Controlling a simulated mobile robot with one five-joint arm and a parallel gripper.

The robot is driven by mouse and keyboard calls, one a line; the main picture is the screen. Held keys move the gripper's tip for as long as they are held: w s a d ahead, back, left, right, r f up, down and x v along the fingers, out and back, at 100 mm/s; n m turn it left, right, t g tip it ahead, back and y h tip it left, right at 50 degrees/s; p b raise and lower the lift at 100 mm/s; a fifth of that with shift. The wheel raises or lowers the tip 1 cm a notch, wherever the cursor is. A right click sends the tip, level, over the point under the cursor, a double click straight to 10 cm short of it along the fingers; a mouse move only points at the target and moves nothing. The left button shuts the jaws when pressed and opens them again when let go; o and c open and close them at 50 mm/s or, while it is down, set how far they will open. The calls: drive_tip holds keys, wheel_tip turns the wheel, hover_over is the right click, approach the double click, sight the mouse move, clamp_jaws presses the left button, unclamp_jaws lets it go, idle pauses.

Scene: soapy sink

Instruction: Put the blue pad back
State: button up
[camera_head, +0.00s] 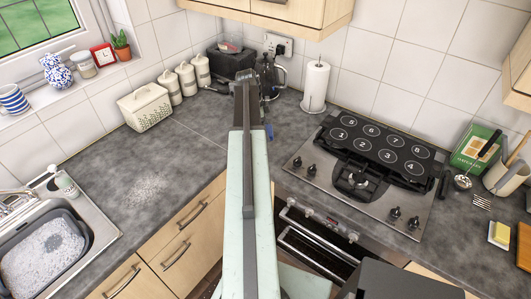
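My arm reaches out over the worktop toward the back corner. My gripper (246,82) is at its far end, dark against dark items, and its fingers cannot be made out. A small blue patch (270,131) shows just right of the arm on the grey worktop. It may be the blue pad, but it is small and the arm may hide part of it. I cannot tell whether the gripper touches anything.
A black kettle (268,76) and a paper towel roll (316,86) stand at the back. The hob (359,181) is to the right. A sink with a soapy bowl (45,258) is at left. The worktop (140,165) between sink and arm is mostly clear.

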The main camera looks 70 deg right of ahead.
drive_tip(key=shift+s+f, duration=0.15)
drive_tip(key=shift+s, duration=0.25)
drive_tip(key=s+a+f+n+b, duration=0.1)
drive_tip(key=s+a+f+b, duration=0.3)
drive_tip(key=s+a, duration=0.8)
drive_tip(key=b, duration=0.2)
hover_over(273, 152)
drive_tip(key=a, duration=0.1)
drive_tip(key=shift+w+f, duration=0.35)
drive_tip(key=shift+f, duration=0.3)
drive_tip(key=f+b, duration=0.3)
drive_tip(key=f, duration=0.1)
drive_tip(key=shift+w+d+b, duration=0.2)
drive_tip(key=shift+d+b, duration=0.05)
drive_tip(key=shift+b, duration=0.1)
drive_tip(key=shift+r, duration=0.2)
drive_tip(key=shift+f, duration=0.25)
drive_tip(key=o, duration=1.1)
drive_tip(key=shift+r, duration=0.1)
drive_tip(key=shift+o, duration=0.2)
